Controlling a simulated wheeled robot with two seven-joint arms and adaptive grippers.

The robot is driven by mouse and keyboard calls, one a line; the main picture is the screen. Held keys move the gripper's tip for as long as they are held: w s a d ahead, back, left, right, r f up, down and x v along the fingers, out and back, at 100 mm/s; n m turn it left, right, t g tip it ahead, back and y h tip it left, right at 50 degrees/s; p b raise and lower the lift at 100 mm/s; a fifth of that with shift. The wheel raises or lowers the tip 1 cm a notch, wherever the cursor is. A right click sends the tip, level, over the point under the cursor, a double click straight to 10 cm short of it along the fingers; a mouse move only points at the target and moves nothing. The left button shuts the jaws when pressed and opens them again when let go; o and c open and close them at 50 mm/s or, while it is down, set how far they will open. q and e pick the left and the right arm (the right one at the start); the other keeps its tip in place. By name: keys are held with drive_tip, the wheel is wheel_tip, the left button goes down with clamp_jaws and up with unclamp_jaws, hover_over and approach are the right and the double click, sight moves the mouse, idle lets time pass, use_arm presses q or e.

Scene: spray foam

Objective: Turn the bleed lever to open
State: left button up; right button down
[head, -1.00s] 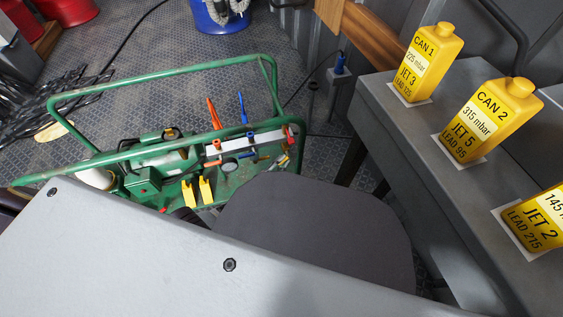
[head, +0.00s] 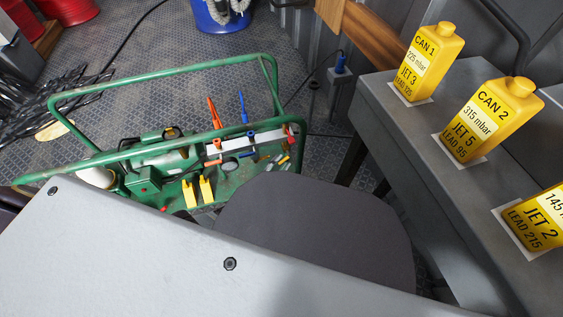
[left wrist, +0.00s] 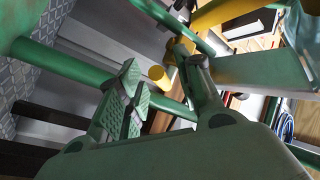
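In the head view a green tubular-framed unit (head: 150,72) stands on the floor. Its pale manifold bar (head: 248,140) carries an upright orange lever (head: 213,112), an upright blue lever (head: 243,108) and smaller coloured handles. Two yellow handles (head: 206,190) stand in front of the bar. I cannot tell which one is the bleed lever. In the left wrist view my left gripper (left wrist: 168,88) has its fingers spread apart. A yellow round-ended part (left wrist: 158,77) shows between them, seemingly beyond the tips; contact cannot be judged. My right gripper is not in view.
Yellow cans labelled CAN 1 (head: 430,62), CAN 2 (head: 487,122) and another (head: 540,220) stand on a grey bench (head: 395,125) at right. A blue bucket (head: 222,14) stands behind the unit. Green frame tubes (left wrist: 60,62) run close to my left gripper.

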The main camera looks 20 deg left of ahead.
use_arm(q)
drive_tip(key=v, duration=1)
drive_tip(key=shift+s, duration=0.35)
drive_tip(key=shift+a+f, duration=0.1)
